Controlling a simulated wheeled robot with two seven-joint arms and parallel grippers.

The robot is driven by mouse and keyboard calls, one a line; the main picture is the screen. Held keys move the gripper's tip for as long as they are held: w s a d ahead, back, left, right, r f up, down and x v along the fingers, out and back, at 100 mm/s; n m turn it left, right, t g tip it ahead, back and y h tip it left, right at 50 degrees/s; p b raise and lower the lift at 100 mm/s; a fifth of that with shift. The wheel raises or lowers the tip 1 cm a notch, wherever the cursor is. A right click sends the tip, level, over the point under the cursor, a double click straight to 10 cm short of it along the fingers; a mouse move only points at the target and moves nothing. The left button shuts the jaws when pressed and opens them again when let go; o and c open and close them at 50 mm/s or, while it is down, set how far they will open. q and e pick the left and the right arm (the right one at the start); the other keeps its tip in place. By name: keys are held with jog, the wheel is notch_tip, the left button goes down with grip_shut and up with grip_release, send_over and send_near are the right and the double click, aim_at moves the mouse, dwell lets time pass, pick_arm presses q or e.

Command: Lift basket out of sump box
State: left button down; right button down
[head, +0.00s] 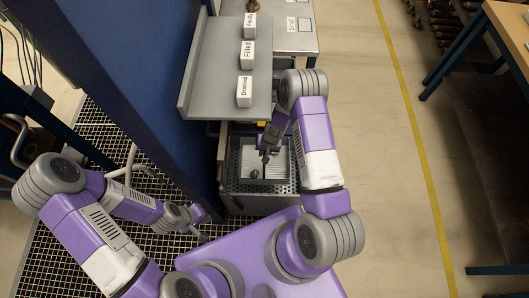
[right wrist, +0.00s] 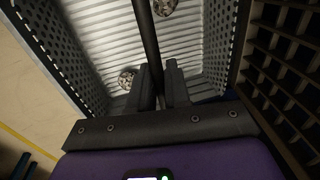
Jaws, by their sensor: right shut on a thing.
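The basket (head: 279,160) is a metal tray with a ribbed pale floor and perforated walls, at the centre of the head view. It sits in or just over the grey sump box (head: 257,204); I cannot tell whether it is raised. My right gripper (head: 266,152) is shut on the basket's dark handle bar (right wrist: 146,32); its fingers are on both sides of the bar in the right wrist view (right wrist: 161,82). Two speckled round lumps (right wrist: 127,78) lie in the basket. My left gripper (head: 199,231) is low at the left, apart from the box; its jaw opening is unclear.
A grey shelf (head: 205,75) with "Faulty", "Filled" and "Drained" (head: 244,91) blocks overhangs the box's back. A blue column (head: 150,80) stands close at left, over a floor grating (head: 85,200). Open floor (head: 390,200) lies at right, with a yellow line.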

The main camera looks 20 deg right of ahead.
notch_tip(320, 180, up, 13)
jog(key=p, duration=0.8)
jog(key=shift+f+p, duration=0.15)
jog(key=shift+p, duration=0.2)
jog(key=shift+s, duration=0.1)
